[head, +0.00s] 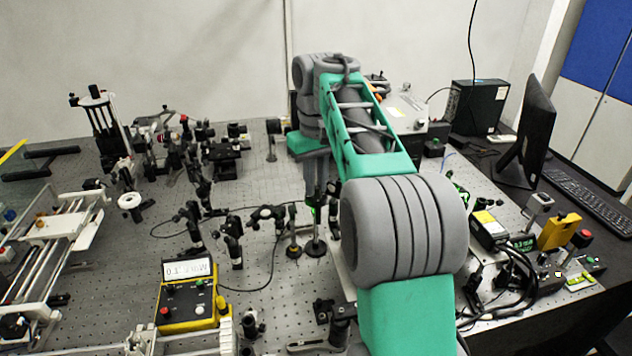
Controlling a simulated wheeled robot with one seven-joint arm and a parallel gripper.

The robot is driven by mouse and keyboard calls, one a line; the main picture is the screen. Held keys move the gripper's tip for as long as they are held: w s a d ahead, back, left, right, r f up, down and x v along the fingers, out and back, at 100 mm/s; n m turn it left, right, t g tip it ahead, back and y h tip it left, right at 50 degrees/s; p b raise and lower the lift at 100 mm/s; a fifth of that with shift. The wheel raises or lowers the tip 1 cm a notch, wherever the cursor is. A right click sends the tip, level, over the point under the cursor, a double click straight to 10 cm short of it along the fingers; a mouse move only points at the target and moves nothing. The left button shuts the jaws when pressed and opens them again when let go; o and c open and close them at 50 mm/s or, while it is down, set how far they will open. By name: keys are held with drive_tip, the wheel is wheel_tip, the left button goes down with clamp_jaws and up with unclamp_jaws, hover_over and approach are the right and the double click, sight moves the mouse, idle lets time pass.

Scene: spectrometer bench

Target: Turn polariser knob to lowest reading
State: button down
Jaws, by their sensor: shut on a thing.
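My gripper (315,198) points down at the middle of the bench, partly hidden behind my arm. It is shut on the top of a post-mounted optic, at the polariser knob. The knob itself is covered by the fingers, so its angle cannot be read. The optic's dark post (315,247) stands upright below, with a small green glint at the fingertips. The yellow power meter (188,294) stands at the front left. Its lit display (187,268) seems to start with 0.1, but the later digits are too small to tell.
Several post-mounted optics (233,245) stand just left of the gripper, with a loose black cable (262,285). A brass-coloured post (294,245) stands close beside the held mount. A monitor (530,130) and black boxes are at the right. Bare perforated bench (250,185) shows behind the optics.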

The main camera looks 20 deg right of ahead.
sight(316, 187)
idle(0.5)
drive_tip(key=c, duration=1.3)
unclamp_jaws()
drive_tip(key=shift+c, duration=0.2)
wheel_tip(316, 187, up, 8)
drive_tip(key=p, duration=0.7)
drive_tip(key=shift+f, duration=0.1)
